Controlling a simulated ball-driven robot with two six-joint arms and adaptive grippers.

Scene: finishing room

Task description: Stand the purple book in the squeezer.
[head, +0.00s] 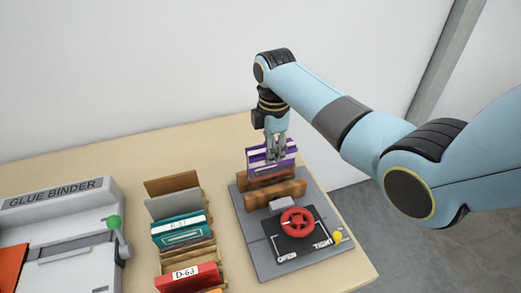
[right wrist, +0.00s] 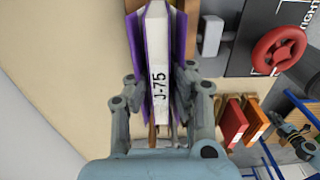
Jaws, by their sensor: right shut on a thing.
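The purple book (head: 257,155) is upright, held spine up over the far end of the squeezer. In the right wrist view the book (right wrist: 158,50) shows purple covers and a white spine marked J-75. My right gripper (head: 276,157) is shut on it, with one finger on each side. The squeezer (head: 250,230) is a grey plate with two wooden jaws (head: 275,195), a red wheel (head: 297,222) and OPEN and TIGHT marks. The book's lower edge is at the far jaw; I cannot tell whether it is between the jaws or touches the plate.
A wooden rack (head: 205,247) with several books, among them a teal one (head: 180,230) and a red one (head: 187,277), stands left of the squeezer. The glue binder (head: 60,200) is farther left. The table's right edge is close to the squeezer.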

